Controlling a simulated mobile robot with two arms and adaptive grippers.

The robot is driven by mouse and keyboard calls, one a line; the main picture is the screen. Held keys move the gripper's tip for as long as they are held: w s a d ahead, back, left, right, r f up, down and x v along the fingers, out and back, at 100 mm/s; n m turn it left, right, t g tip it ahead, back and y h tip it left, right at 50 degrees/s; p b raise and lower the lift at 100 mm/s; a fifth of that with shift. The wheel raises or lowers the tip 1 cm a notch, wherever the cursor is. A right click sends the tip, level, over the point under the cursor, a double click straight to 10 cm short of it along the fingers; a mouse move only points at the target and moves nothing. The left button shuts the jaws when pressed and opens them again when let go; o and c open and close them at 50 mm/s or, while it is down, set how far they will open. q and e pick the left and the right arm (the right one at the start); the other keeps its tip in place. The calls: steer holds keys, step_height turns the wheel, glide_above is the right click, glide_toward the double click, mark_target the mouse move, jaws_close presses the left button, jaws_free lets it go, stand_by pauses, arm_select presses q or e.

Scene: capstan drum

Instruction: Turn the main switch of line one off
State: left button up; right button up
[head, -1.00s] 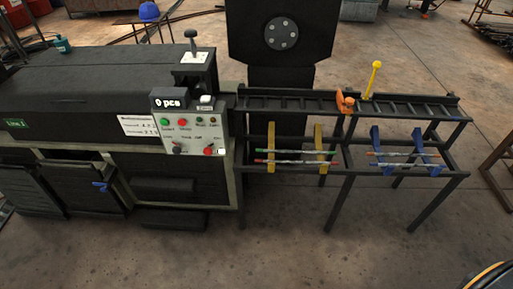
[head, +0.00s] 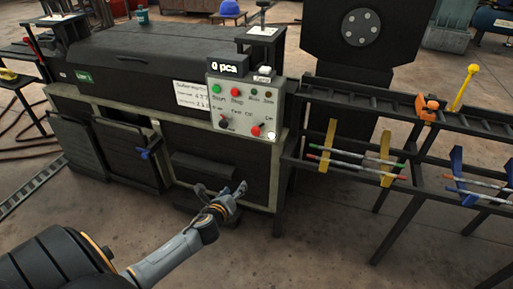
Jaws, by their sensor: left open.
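The line one machine (head: 135,65) is a long dark cabinet with a green label plate (head: 83,76) that seems to read "Line 1". Its grey control panel (head: 238,106) faces me. Low on the panel are a red rotary switch (head: 256,131) at the right and a black knob (head: 223,122) at the left; which way the red switch points is too small to tell. My left gripper (head: 223,190) is open and empty, below the panel in the picture and apart from both. My right gripper is out of view.
Above the switch are a green button (head: 216,89), a red button (head: 236,92) and a "0 pcs" display (head: 229,66). A dark rack (head: 345,90) with coloured rods stands right of the machine. Concrete floor (head: 325,250) is clear in front.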

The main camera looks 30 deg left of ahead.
mark_target(255, 133)
arm_select(q)
steer(key=w+r+m+t+b, duration=0.4)
steer(key=r+m, duration=0.3)
steer(key=r, duration=0.6)
steer(key=shift+y, duration=0.3)
steer(key=x, duration=0.4)
steer(key=b+x, duration=0.1)
steer(key=x, duration=0.3)
steer(key=d+x, duration=0.1)
steer(key=x, duration=0.3)
steer(key=shift+w+b, duration=0.25)
steer(key=shift+b, duration=0.1)
steer(key=shift+w+a, duration=0.1)
steer(key=shift+w, duration=0.35)
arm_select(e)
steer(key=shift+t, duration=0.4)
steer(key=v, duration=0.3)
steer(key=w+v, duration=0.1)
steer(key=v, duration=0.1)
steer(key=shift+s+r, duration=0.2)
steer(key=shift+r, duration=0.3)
arm_select(q)
steer(key=c, duration=1.1)
steer(key=shift+c, duration=0.2)
